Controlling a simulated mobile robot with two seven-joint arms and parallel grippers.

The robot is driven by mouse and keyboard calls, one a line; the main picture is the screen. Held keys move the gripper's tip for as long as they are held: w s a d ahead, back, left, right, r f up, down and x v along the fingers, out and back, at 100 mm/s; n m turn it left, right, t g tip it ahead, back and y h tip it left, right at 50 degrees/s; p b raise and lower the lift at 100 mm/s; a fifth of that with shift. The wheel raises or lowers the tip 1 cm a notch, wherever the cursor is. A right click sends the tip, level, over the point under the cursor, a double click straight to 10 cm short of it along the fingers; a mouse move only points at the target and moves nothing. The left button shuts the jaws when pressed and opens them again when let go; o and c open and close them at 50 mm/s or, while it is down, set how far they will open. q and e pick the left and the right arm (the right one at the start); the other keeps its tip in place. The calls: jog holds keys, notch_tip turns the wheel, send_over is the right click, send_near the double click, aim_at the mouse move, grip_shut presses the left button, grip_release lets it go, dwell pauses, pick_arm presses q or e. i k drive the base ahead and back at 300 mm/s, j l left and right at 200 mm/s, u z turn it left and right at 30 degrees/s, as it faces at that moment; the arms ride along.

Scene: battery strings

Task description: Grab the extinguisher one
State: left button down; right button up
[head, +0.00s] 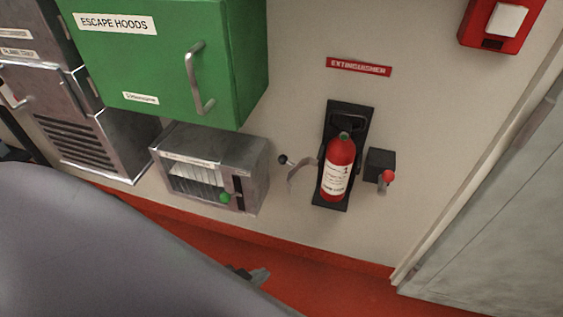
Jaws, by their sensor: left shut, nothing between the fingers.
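A red extinguisher (337,170) with a white label stands upright, slightly tilted in the picture, against a black bracket (336,110) on the wall. A curved grey band (298,178) with a dark knob sticks out to the left of the bracket; no band shows across the front of the extinguisher. A black box (380,162) with a red-knobbed lever (387,178) sits just right of it. My left gripper (256,275) shows small and partly hidden behind my grey arm, low and left of the extinguisher, apart from it, shut and empty. My right gripper is not in view.
A green ESCAPE HOODS cabinet (175,60) juts out at upper left. Below it is a grey metal box (212,165) with a green knob. A red "EXTINGUISHER" sign (359,67) and a red call box (500,25) are above. A grey door (500,220) stands at right.

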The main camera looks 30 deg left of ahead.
aim_at(340, 152)
jog(key=j, duration=0.75)
jog(key=k+j, duration=0.1)
jog(key=j, duration=0.6)
jog(key=i+l, duration=0.1)
jog(key=l, duration=0.35)
jog(key=i+l, duration=0.1)
jog(key=l, duration=0.85)
jog(key=i+l, duration=0.15)
jog(key=l, duration=0.3)
jog(key=i+l, duration=0.1)
jog(key=l, duration=0.35)
